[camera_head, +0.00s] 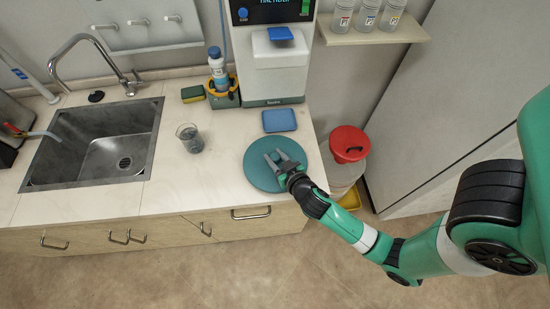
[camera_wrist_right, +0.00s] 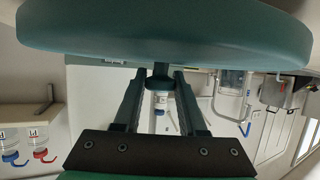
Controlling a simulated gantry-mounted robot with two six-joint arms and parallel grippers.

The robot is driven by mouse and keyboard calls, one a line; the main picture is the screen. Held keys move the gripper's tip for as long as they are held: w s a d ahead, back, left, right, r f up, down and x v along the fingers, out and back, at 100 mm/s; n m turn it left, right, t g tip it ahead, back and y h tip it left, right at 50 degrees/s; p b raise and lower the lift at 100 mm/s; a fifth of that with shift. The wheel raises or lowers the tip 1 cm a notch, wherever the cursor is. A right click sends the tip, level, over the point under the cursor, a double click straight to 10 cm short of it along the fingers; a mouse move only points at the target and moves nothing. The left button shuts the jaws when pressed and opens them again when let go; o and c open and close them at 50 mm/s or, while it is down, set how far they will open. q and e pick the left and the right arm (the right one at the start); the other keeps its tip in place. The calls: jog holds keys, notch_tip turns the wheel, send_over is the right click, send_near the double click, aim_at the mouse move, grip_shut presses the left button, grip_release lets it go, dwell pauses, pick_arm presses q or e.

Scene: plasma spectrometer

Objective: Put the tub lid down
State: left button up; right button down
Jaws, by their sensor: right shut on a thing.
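The tub lid, a round teal disc (camera_head: 262,178) with a small knob, is at the right end of the counter in the head view. In the right wrist view the lid (camera_wrist_right: 165,32) fills the top, and its knob sits between my fingers. My right gripper (camera_head: 279,160) is over the lid and shut on this knob (camera_wrist_right: 160,70). I cannot tell whether the lid's underside touches the counter. My left gripper is not in view.
A blue pad (camera_head: 279,120) lies just behind the lid. A glass beaker (camera_head: 189,138) stands to the left, with the sink (camera_head: 105,145) beyond. The spectrometer (camera_head: 275,70) is behind. A red-topped bin (camera_head: 349,144) stands on the floor right of the counter.

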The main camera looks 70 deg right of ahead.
jog(key=s+r, duration=0.1)
jog(key=r, duration=0.1)
jog(key=s+a+r+p, duration=0.1)
jog(key=r, duration=0.1)
jog(key=s+a+r+p, duration=0.1)
jog(key=r, duration=0.1)
jog(key=shift+s+r, duration=0.2)
jog(key=shift+r, duration=0.1)
jog(key=s+d+r+p+v, duration=0.1)
jog(key=p+v, duration=0.4)
jog(key=v, duration=0.5)
jog(key=shift+s+d+p, duration=0.3)
jog(key=shift+s+p, duration=0.05)
jog(key=shift+s, duration=0.1)
